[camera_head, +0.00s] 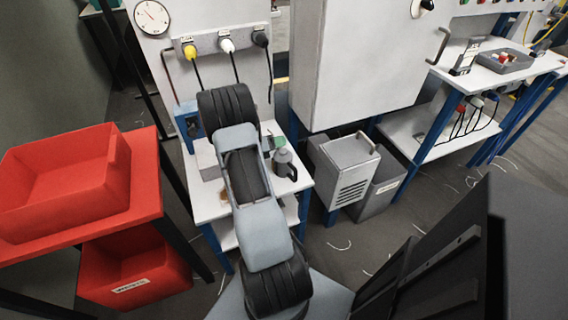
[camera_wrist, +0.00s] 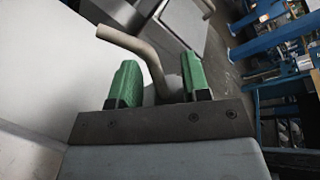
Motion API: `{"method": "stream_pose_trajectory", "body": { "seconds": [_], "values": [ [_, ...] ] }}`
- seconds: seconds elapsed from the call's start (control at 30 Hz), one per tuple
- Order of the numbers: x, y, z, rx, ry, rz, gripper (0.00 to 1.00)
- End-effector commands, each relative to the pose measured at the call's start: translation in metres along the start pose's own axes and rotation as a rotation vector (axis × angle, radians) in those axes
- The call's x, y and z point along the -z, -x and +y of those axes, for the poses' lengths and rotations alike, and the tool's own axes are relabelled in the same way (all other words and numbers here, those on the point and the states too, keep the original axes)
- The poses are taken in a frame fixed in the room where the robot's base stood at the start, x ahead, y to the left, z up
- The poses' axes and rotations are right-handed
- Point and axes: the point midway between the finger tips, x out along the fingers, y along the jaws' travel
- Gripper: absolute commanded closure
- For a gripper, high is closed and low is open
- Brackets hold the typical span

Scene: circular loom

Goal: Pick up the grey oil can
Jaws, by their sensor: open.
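The grey oil can (camera_head: 283,160), with a dark handle on its right side, stands on the small white table in the head view. My gripper (camera_head: 272,144) is at the can's top, its green fingers partly hidden by my arm. In the wrist view my gripper (camera_wrist: 160,83) is open, with a green fingertip on either side. A curved tan-grey tube (camera_wrist: 141,46), which looks like the can's spout, rises between the fingers and bends left. The can's body is mostly hidden behind the gripper there. I cannot tell whether either finger touches it.
The white table (camera_head: 211,211) also holds a grey box (camera_head: 207,160) at left. A panel with plugs (camera_head: 225,44) stands behind, and a large grey cabinet (camera_head: 358,60) behind right. A grey bin (camera_head: 382,188) is right of the table. Red crates (camera_head: 65,185) are at left.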

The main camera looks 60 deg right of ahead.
Motion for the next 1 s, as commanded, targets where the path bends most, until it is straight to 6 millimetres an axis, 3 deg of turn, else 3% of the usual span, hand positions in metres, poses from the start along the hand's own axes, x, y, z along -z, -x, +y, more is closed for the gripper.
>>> {"method": "stream_pose_trajectory", "body": {
  "seconds": [0.17,0.6,1.0],
  "values": [
    [-0.0001,0.0002,0.0001,0.0,0.0,0.0,0.59],
    [0.0001,0.0005,0.0003,-0.001,0.0,0.0,1.0],
    [0.0008,0.0006,0.0012,-0.004,0.0,0.002,1.0]
  ]
}}
